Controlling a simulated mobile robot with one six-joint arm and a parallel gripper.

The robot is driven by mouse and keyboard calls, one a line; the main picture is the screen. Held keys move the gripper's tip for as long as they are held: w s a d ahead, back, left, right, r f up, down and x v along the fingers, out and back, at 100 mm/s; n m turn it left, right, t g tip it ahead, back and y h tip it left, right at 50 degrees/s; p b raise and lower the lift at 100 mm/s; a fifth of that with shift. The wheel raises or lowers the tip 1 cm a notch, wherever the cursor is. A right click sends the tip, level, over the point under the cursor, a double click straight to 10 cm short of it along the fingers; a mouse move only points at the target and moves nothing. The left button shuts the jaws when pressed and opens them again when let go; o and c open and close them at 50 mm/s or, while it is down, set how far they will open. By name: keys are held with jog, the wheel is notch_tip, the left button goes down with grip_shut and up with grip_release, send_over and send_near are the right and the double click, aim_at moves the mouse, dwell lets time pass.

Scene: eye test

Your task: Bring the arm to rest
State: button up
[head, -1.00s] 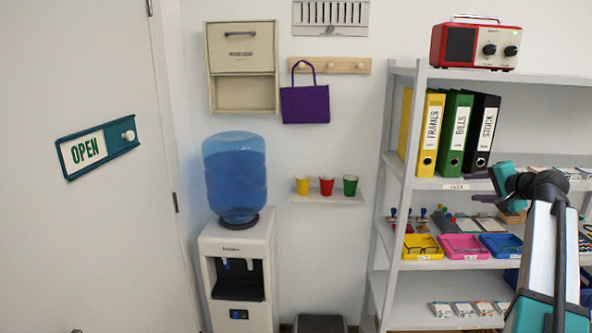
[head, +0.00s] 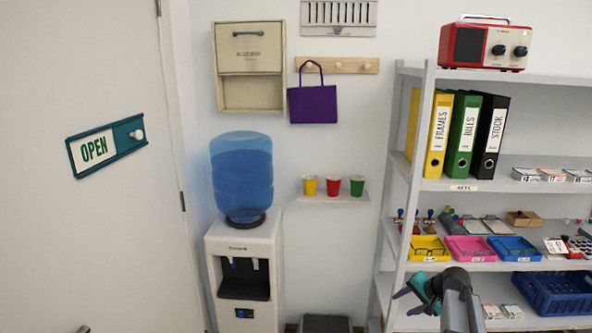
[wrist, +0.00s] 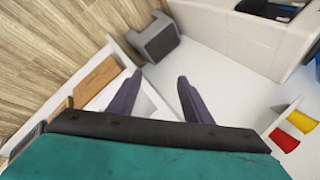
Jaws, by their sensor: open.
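My gripper (head: 405,302) is low at the right in the head view, in front of the shelf unit's lower part, with its fingers towards the left. My dark and teal arm comes up from the bottom edge behind it. In the wrist view the two dark purple fingers of my gripper (wrist: 160,76) stand apart with nothing between them. The gripper is open and empty, and no thing is seen touching it.
The shelf unit (head: 424,130) bears binders, trays and a red radio (head: 486,45). The water dispenser (head: 243,262) stands left, beside a small shelf with several cups. A grey stool-like object (wrist: 155,40) stands on the wooden floor (wrist: 50,40).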

jog(key=s+a+f+n+g, duration=0.2)
jog(key=s+a+f+g, duration=0.1)
jog(key=s+a+f, duration=0.65)
jog(key=s+a+f+n+g, duration=0.25)
jog(key=s+a+f, duration=0.35)
jog(key=s+f, duration=0.6)
jog(key=s+a+f+n+g+h, duration=0.1)
jog(key=s+f, duration=0.3)
jog(key=s, duration=0.4)
jog(key=s+a+f+n+g+h, duration=0.1)
jog(key=s+f+n+g, duration=0.1)
jog(key=s, duration=0.7)
jog(key=s+a+f+n+g+h, duration=0.1)
jog(key=s+a+f+n+g, duration=0.1)
jog(key=s+f, duration=0.4)
jog(key=shift+s+f+g, duration=0.3)
jog(key=shift+s+g, duration=0.35)
jog(key=shift+s, duration=0.5)
jog(key=shift+a, duration=0.1)
